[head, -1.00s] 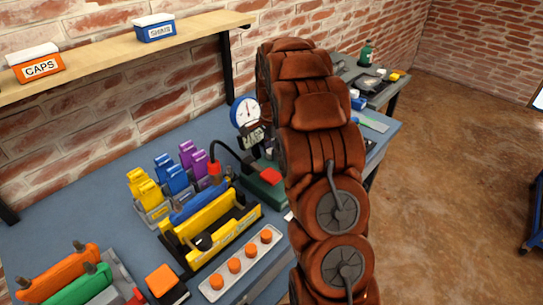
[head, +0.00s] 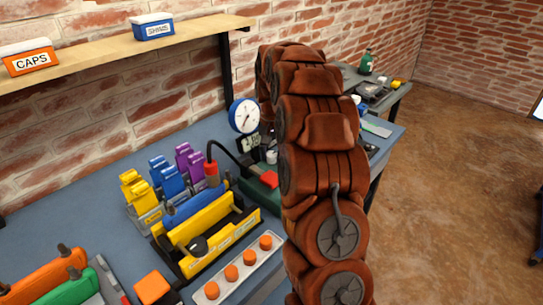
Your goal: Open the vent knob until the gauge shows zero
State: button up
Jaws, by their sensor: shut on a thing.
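The gauge (head: 244,115) has a round white dial in a blue rim and stands at the back of the bench, just left of my arm. Its dark needle slants toward the lower left, but the scale is too small to read. A dark tag (head: 250,143) with pale, unclear marks sits below it. A green base with a red block (head: 269,179) stands in front, and a black hose (head: 226,149) runs from it to a red fitting (head: 211,168). I cannot make out the vent knob. My brown arm covers the area right of the gauge, and my gripper is hidden behind it.
A yellow and blue fixture (head: 210,232) and a strip with several orange caps (head: 238,265) lie in front of the gauge. Coloured blocks (head: 170,180) stand left of it. A wooden shelf (head: 110,55) overhangs the bench. Open floor lies to the right.

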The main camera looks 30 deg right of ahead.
aim_at(272, 154)
jog(key=shift+n, duration=0.6)
jog(key=o, duration=1.2)
jog(key=shift+c, duration=0.2)
jog(key=shift+r, duration=0.1)
notch_tip(272, 154, up, 12)
dwell(0.4)
